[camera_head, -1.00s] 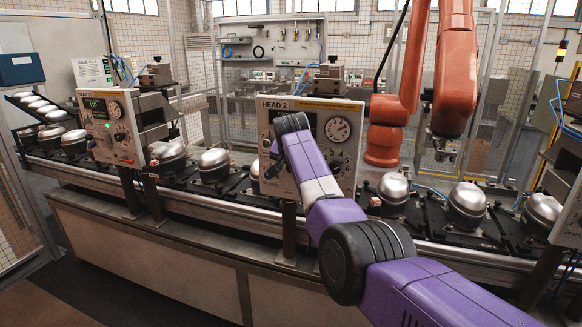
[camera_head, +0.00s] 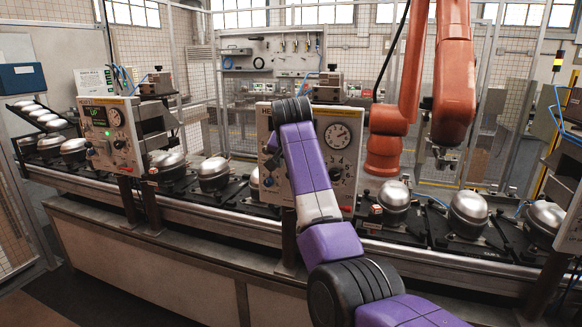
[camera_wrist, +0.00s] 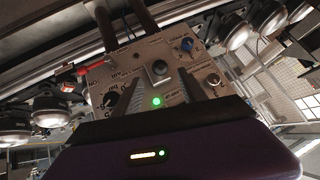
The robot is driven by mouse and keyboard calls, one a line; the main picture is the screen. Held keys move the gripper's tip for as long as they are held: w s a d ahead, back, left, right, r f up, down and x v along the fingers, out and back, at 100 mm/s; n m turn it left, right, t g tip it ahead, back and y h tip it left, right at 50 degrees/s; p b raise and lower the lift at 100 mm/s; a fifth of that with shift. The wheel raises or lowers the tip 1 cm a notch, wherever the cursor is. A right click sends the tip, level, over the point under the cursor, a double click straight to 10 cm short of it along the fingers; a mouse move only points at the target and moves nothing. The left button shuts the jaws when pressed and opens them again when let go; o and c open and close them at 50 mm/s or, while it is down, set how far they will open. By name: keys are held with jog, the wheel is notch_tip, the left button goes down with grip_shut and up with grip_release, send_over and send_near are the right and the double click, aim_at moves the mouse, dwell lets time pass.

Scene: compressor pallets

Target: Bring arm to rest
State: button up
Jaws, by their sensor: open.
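My purple arm (camera_head: 309,170) reaches up from the lower right in the head view, in front of the HEAD 2 control panel (camera_head: 343,160). Its black wrist joint (camera_head: 291,110) covers the panel's upper left part. A panel (camera_wrist: 128,76) with a black knob, a blue knob and a lit green lamp shows behind the fingers. I cannot tell the gap from fingers to panel.
A conveyor (camera_head: 225,226) carries several silver compressor domes (camera_head: 468,206) on black pallets. Another panel (camera_head: 108,134) with a gauge stands at the left. An orange robot arm (camera_head: 455,80) hangs behind the line, right of my arm. The floor at lower left is clear.

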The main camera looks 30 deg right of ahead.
dwell(0.3)
jog(key=w+r+n+t+h, duration=0.1)
jog(key=w+r+n+t, duration=0.2)
jog(key=r, duration=0.5)
jog(key=s+a+f+n+t+y, duration=0.1)
jog(key=s+a+f+n+t, duration=0.4)
jog(key=s+f, duration=0.7)
jog(key=s+a+f+n+t+y, duration=0.1)
jog(key=s+a+f+t, duration=0.3)
jog(key=s+a+f, duration=0.55)
jog(key=s+a+f+g+y, duration=0.1)
jog(key=s+a+f, duration=0.1)
jog(key=s, duration=1.2)
jog(key=s+a+f+n+g+y+b, duration=0.1)
jog(key=s+a+f+g, duration=0.1)
jog(key=s, duration=1.3)
jog(key=s+a+f+g+y, duration=0.1)
jog(key=s+a+f, duration=0.2)
jog(key=s, duration=1.2)
notch_tip(320, 180, down, 3)
jog(key=shift+a+n+g+y, duration=0.3)
jog(key=shift+a+g+y, duration=0.1)
